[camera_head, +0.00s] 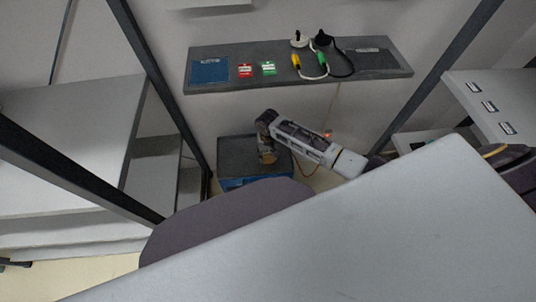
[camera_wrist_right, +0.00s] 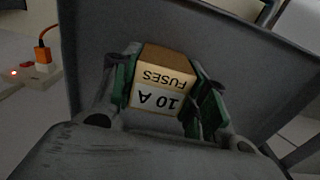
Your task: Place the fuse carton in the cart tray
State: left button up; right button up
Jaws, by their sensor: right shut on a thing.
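The fuse carton (camera_wrist_right: 163,80) is a small tan and brown box whose label reads "10 A FUSES", upside down in the right wrist view. My right gripper (camera_wrist_right: 163,88) is shut on it, with green finger pads on either side. In the head view my right gripper (camera_head: 267,155) reaches down over the cart tray (camera_head: 234,158), a dark grey tray on a blue base. The tray surface (camera_wrist_right: 230,50) fills the background behind the carton in the wrist view. I cannot tell whether the carton touches the tray. My left gripper is not in view.
A grey wall shelf (camera_head: 220,84) behind the cart holds a blue booklet (camera_head: 209,71), red and green cards and plugs with cables. Dark posts stand on both sides. A large light panel (camera_head: 400,230) covers the lower right. An orange plug (camera_wrist_right: 42,54) sits beside the tray.

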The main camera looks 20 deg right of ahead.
aim_at(268, 152)
jog(key=shift+f, duration=0.1)
jog(key=o, duration=1.1)
jog(key=shift+c, duration=0.2)
jog(key=shift+r, duration=0.7)
notch_tip(268, 152, up, 3)
jog(key=shift+r+p, duration=0.1)
jog(key=shift+p, duration=0.55)
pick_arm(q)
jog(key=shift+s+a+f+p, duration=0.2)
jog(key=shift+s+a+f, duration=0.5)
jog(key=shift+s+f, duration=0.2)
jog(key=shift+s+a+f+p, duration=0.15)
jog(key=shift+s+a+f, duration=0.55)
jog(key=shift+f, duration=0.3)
pick_arm(e)
jog(key=shift+r, duration=1.6)
